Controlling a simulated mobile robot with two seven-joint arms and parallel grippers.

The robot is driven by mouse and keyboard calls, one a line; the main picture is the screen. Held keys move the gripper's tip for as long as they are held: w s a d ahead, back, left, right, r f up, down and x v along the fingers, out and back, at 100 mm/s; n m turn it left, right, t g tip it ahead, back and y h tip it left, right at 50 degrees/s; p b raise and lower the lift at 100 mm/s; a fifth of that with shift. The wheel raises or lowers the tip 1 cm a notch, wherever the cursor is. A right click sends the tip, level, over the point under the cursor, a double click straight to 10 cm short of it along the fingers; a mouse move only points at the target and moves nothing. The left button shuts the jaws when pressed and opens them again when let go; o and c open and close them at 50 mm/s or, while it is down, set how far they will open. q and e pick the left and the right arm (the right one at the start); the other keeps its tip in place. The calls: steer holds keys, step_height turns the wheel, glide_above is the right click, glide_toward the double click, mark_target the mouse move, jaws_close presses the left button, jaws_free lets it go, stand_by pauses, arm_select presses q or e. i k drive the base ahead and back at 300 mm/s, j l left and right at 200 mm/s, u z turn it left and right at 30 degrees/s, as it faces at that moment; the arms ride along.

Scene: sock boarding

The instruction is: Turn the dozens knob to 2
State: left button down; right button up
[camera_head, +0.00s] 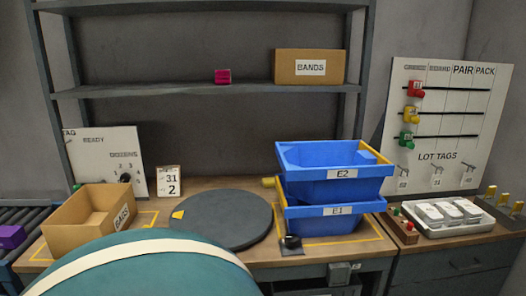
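The dozens knob (125,178) is a small black knob on the white panel (96,150) at the back left. The panel has a "DOZENS" label with digits around the knob; 2, 3 and 4 are partly readable. The knob is too small to tell which digit it points at. A white card (168,182) reading "31" and "2" stands just right of the panel. Neither of my grippers is in view.
A cardboard "BAGS" box (75,220) stands in front of the panel. A dark round disc (225,218) lies mid-table, with stacked blue bins E2 (325,188) and E1 (325,226) to its right. A large teal rounded shape (160,275) fills the bottom left foreground.

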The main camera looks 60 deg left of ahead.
mark_target(126, 178)
steer(key=u, duration=3.1)
steer(key=z, duration=0.35)
steer(key=i+j+z, duration=0.15)
steer(key=j+z, duration=0.9)
steer(key=j, duration=0.95)
